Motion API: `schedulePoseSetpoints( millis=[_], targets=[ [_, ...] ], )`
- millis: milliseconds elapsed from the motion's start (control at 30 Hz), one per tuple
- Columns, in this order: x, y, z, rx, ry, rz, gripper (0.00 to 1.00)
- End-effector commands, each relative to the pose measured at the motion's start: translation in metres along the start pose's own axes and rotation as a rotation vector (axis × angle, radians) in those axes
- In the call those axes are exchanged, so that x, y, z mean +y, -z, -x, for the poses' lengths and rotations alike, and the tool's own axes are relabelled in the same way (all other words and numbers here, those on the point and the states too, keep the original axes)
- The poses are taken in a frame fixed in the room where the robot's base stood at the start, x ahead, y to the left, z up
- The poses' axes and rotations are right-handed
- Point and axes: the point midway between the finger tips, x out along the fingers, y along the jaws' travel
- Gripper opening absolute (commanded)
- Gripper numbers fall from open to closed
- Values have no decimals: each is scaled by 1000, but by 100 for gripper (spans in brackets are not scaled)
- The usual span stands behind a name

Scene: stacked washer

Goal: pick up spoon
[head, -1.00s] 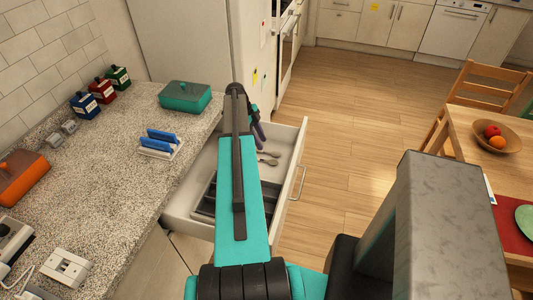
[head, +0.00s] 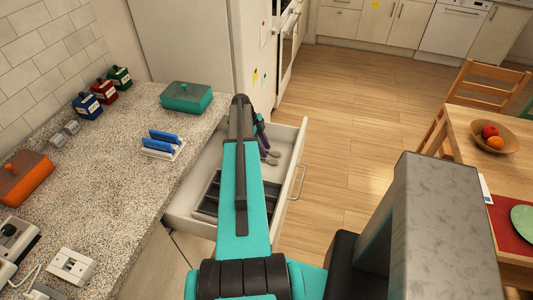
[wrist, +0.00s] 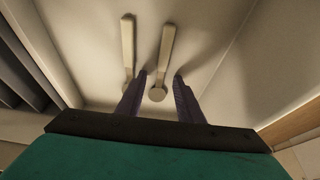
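Two pale spoons lie side by side on the floor of the open drawer (head: 292,157). In the wrist view the right spoon (wrist: 166,47) points toward me with its round end between the finger tips of my gripper (wrist: 160,77). The left spoon (wrist: 128,45) lies just outside the left finger. My gripper is open; I cannot tell whether the fingers touch either spoon. In the head view my gripper (head: 262,136) is in the drawer, largely hidden behind my arm, next to the spoons (head: 272,155).
A dark divided tray (head: 207,196) fills the near part of the drawer. The drawer's side walls stand close around my gripper. The counter (head: 120,190) on the left holds a teal box (head: 187,97) and a blue rack (head: 160,143).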

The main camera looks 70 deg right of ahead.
Motion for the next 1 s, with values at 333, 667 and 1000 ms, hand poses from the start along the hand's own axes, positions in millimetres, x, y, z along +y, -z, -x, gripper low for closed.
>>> schedulePoseSetpoints(
  millis=[333, 667, 1000],
  targets=[
    [0, 0, 0, 0, 0, 0, 34],
    [0, -1, -2, 0, 0, 0, 34],
    [0, 0, -2, 0, 0, 0, 0]
  ],
)
